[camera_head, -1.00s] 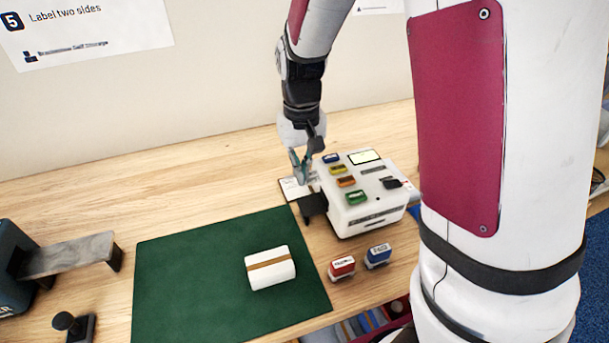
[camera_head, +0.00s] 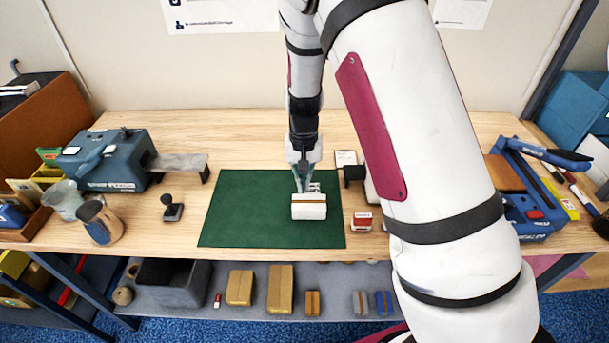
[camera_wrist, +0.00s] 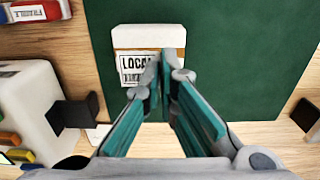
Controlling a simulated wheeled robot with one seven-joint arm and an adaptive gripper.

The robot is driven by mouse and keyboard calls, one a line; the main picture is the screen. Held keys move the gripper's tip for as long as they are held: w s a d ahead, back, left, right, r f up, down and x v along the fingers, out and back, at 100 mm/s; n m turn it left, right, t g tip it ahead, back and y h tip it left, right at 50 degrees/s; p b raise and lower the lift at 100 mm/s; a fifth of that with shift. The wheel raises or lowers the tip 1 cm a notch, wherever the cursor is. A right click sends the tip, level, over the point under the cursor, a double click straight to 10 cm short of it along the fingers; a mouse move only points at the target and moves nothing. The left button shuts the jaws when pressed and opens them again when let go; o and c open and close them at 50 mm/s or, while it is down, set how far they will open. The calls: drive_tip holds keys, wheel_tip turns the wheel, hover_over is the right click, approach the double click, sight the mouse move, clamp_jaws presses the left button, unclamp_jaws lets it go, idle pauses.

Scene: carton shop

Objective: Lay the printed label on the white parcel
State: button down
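The white parcel (camera_head: 309,211) with a brown tape band sits on the green mat (camera_head: 240,215), near its right side. The parcel also shows at the top of the wrist view (camera_wrist: 148,38). The printed label (camera_wrist: 138,67), reading "LOCAL", is at my gripper's fingertips and overlaps the parcel's near part in the wrist view. My gripper (camera_wrist: 164,72) has its fingers closed together on the label's right edge. In the head view my gripper (camera_head: 303,180) is just behind the parcel, pointing down. I cannot tell whether the label touches the parcel.
The white label printer (camera_wrist: 32,105) stands right of the mat, mostly hidden by my arm in the head view. A red stamp (camera_head: 362,221) stands beside the mat's right edge. A blue machine (camera_head: 108,163) and a black-handled stamp (camera_head: 172,208) are left. The mat's left half is clear.

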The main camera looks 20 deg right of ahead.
sight(304, 202)
drive_tip(key=shift+d+f+b, duration=0.1)
drive_tip(key=shift+f+b, duration=0.5)
drive_tip(key=shift+f, duration=1.75)
drive_tip(key=shift+f, duration=0.15)
drive_tip(key=c, duration=1.7)
unclamp_jaws()
drive_tip(key=shift+r+p, duration=0.85)
drive_tip(key=shift+r, duration=2.15)
